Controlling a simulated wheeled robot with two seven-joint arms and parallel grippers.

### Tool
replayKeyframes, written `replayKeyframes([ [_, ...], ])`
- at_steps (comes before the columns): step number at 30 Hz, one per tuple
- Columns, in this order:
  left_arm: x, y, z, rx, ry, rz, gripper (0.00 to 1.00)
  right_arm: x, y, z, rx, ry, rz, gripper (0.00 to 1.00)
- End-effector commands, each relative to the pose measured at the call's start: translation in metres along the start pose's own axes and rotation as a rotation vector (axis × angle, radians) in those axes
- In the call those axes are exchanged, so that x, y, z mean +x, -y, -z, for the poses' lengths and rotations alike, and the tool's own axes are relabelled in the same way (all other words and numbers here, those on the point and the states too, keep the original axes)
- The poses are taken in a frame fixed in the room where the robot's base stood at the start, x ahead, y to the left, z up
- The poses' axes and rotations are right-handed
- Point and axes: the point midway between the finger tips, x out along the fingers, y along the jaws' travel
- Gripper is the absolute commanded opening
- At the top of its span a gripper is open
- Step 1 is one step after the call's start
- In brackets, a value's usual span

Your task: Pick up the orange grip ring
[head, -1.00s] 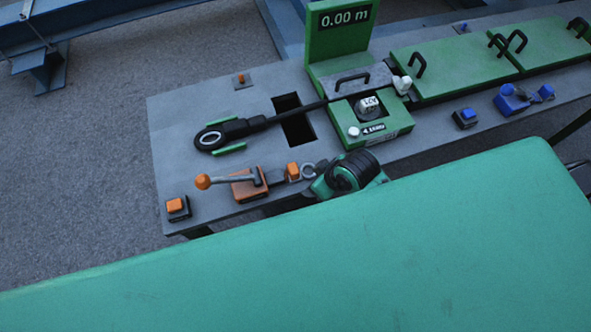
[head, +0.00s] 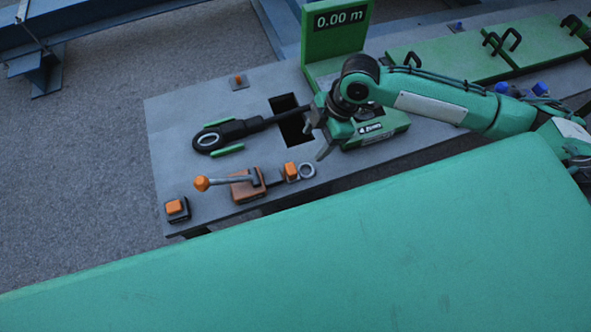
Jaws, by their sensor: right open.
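I cannot clearly make out an orange ring. A black ring-shaped cable end (head: 209,141) with a pale inner rim lies between two green strips at the left of the grey bench. A small grey ring (head: 307,170) lies beside an orange block (head: 291,171). My right gripper (head: 314,141) comes in from the right, open and empty, above the bench in front of the green measuring unit. It is to the right of the cable end, apart from it. My left gripper is not in view.
The black cable (head: 286,115) crosses a dark slot (head: 291,127) in the grey bench (head: 180,110). An orange-knobbed lever (head: 202,184) and an orange button (head: 175,207) stand at the front. A green panel (head: 340,20) reads 0.00 m. Green lidded boxes (head: 450,60) are at the right.

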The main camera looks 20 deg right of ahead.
Motion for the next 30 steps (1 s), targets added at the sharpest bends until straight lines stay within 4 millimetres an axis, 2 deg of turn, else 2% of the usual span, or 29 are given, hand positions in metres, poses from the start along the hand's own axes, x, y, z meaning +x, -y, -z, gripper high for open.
replayKeyframes([
  [2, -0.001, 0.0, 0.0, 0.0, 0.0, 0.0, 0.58, 0.001, 0.0, -0.002, -0.003, 0.004, 0.006, 0.62],
  [5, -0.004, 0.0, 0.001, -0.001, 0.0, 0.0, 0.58, 0.013, 0.001, -0.001, -0.003, 0.002, 0.012, 0.62],
  [12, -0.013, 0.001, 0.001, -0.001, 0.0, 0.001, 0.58, 0.06, 0.001, -0.001, -0.003, 0.002, 0.01, 0.62],
  [15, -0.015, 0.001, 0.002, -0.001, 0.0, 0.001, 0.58, 0.074, 0.0, -0.001, -0.002, 0.002, 0.009, 0.62],
  [23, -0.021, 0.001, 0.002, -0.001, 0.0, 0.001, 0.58, 0.091, -0.001, -0.001, -0.003, 0.003, 0.008, 0.62],
  [30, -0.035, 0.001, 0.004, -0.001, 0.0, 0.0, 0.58, 0.124, -0.005, -0.001, -0.003, 0.003, 0.009, 0.62],
])
